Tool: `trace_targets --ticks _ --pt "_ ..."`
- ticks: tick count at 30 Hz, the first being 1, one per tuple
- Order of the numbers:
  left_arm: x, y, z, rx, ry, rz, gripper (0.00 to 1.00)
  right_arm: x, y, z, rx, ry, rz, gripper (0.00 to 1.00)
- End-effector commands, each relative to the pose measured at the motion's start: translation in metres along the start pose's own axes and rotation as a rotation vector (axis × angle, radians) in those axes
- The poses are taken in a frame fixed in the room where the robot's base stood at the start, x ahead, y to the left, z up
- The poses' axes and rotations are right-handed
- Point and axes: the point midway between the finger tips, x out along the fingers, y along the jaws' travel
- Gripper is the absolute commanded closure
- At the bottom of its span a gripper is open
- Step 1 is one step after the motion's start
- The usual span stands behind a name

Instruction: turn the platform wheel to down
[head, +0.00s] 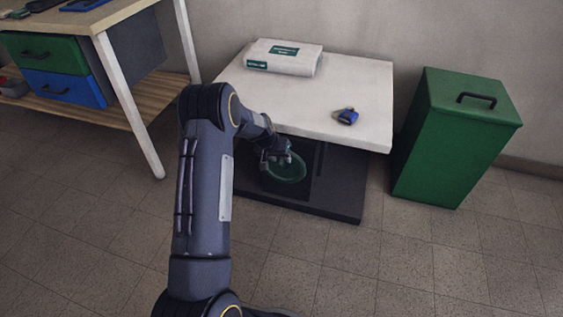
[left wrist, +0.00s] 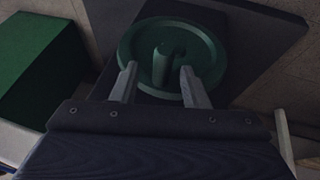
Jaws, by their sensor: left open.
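The platform wheel is a round dark green disc (head: 287,168) on the front of the dark column under the white platform top (head: 345,88). In the left wrist view the wheel (left wrist: 205,50) faces me and has a raised green knob or grip at its middle. My left gripper (head: 275,153) is at the wheel's upper left in the head view. In the left wrist view its two fingers (left wrist: 158,84) are open, one on each side below the raised part, overlapping the wheel's lower rim. I cannot tell whether they touch it. My right gripper is not in view.
A white package (head: 283,62) and a small blue and dark object (head: 347,116) lie on the platform top. A green lidded bin (head: 450,145) stands at its right. A workbench with green and blue drawers (head: 62,87) stands at the left. The tiled floor in front is clear.

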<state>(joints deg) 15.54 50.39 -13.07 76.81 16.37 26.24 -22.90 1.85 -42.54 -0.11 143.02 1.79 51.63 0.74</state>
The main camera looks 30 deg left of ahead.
Motion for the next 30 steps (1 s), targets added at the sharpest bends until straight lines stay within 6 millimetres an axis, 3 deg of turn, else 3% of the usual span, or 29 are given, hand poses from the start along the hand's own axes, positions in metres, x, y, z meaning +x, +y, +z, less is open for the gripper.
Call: trace_targets --ticks 11,21,30 --pt "0.0093 0.0003 -0.0004 0.000 0.001 0.000 0.59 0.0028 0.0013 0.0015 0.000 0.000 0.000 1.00" --pt "0.0092 0.0015 -0.0001 0.000 0.000 0.002 1.00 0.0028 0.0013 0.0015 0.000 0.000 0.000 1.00" --pt "0.0126 -0.0020 0.0014 -0.016 -0.002 0.031 1.00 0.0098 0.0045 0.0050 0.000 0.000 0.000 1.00"
